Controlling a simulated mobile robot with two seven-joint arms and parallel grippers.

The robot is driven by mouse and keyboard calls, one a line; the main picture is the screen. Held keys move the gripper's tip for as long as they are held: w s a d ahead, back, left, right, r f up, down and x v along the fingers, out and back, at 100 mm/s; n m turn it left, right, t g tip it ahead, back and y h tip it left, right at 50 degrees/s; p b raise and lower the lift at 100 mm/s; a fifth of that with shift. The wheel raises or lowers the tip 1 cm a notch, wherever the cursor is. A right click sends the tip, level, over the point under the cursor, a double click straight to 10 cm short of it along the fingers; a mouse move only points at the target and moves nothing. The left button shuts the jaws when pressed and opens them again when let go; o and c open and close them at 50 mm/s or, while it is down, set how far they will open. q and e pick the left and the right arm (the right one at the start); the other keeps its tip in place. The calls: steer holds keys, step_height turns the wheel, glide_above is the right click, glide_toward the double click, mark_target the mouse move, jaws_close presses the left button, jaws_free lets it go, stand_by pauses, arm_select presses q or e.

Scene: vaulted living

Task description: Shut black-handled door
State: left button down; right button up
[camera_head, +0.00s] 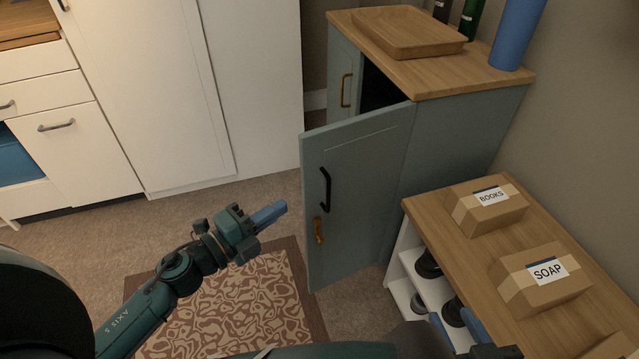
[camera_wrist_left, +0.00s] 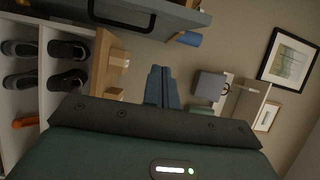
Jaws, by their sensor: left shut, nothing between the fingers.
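The grey-blue cabinet door (camera_head: 358,180) with the black handle (camera_head: 325,189) stands open, swung out from the cabinet (camera_head: 455,130). A dark gap shows behind its top edge. A small brass-coloured fitting (camera_head: 319,230) sits below the handle. My left gripper (camera_head: 268,214) is shut and empty, left of the door and apart from it, its blue fingers pointing toward it. In the left wrist view the black handle (camera_wrist_left: 122,22) shows at the top, beyond the shut fingers (camera_wrist_left: 161,88). My right gripper (camera_head: 456,327) is at the bottom edge, its blue fingers apart, partly cut off.
A second cabinet door has a brass handle (camera_head: 346,90). A wooden tray (camera_head: 408,32) and blue cylinder (camera_head: 518,35) stand on top. A low shoe shelf (camera_head: 480,235) with boxes labelled BOOKS (camera_head: 487,208) and SOAP (camera_head: 541,283) stands right. Carpet and a patterned rug (camera_head: 250,305) lie left of the door.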

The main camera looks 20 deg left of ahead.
mark_target(305, 174)
arm_select(q)
steer(key=w+d, duration=0.1)
steer(key=w, duration=0.2)
steer(key=w+d, duration=0.1)
steer(key=w, duration=0.3)
steer(key=w+d, duration=0.1)
steer(key=w, duration=0.2)
steer(key=shift+w+d+f, duration=0.1)
steer(key=shift+w+f, duration=0.05)
steer(key=shift+w, duration=0.25)
steer(key=shift+w+a+b, duration=0.3)
steer(key=shift+a, duration=0.05)
